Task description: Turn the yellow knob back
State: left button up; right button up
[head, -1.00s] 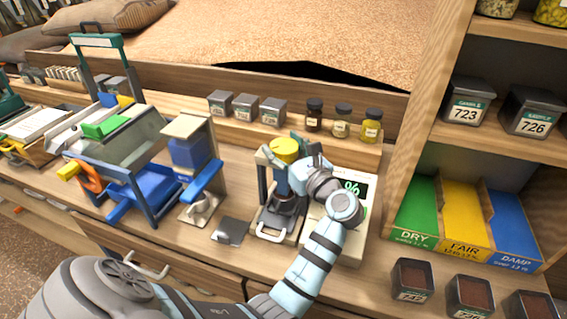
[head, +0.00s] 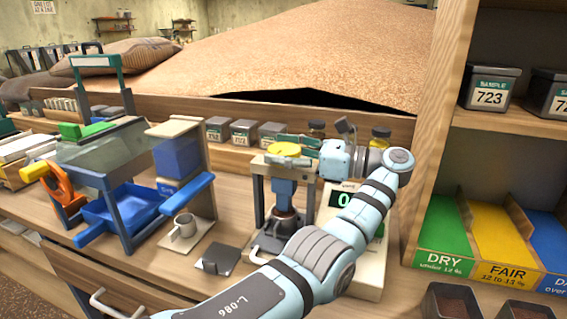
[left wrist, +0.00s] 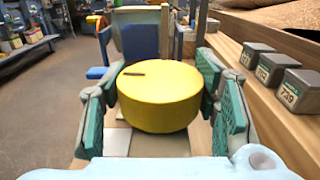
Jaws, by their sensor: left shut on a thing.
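The yellow knob (head: 282,149) is a round cap on top of a small grey press-like device (head: 262,190). In the left wrist view the knob (left wrist: 160,104) fills the middle, with a short dark mark on its top. My left gripper (head: 288,151) is at the knob, with one finger on its far side and one on its near side. In the left wrist view its teal pads flank the knob left and right, shut on it. My forearm hides part of the device's base. My right gripper is not in view.
A white meter (head: 372,262) with a green display stands right of the device, partly behind my arm. Several jars and grey sample tins (head: 243,132) line the ledge behind. A blue machine (head: 130,205) and a cup (head: 185,226) stand left. A wooden shelf (head: 432,130) rises at right.

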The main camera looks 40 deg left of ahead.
pick_arm(q)
jog(key=shift+f, duration=0.1)
dwell(0.4)
jog(key=o, duration=1.2)
